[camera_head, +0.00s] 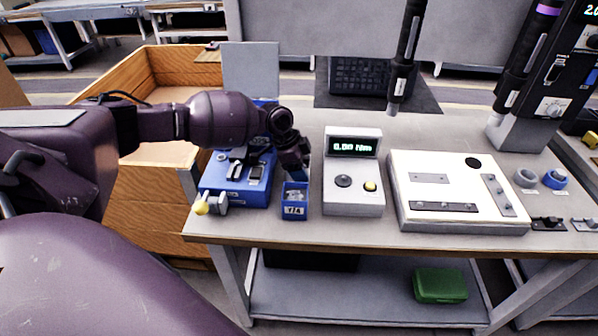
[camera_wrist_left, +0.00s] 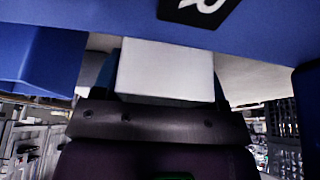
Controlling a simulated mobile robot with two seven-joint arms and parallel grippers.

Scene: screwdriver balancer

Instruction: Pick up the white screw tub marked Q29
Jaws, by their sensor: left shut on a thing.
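My left gripper (camera_head: 300,172) reaches down at the back edge of a small open blue tub (camera_head: 294,211) on the bench. The tub's front label looks like Y14 or similar, and grey pieces lie inside. In the left wrist view, a plain pale block (camera_wrist_left: 166,70) sits between the two fingers of my left gripper, which is shut on it. I cannot tell whether the block is part of a tub. A blue surface with a dark label (camera_wrist_left: 200,10) crosses the top of that view, its mark cut off. No Q29 mark is legible. My right gripper is not in view.
A blue device (camera_head: 238,180) stands close left of the tub, and a grey meter (camera_head: 353,190) reading 0.00 Nm close right. A white fixture board (camera_head: 455,190) lies farther right. Two small round items, one grey (camera_head: 525,178), one blue (camera_head: 556,179), sit beyond it.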

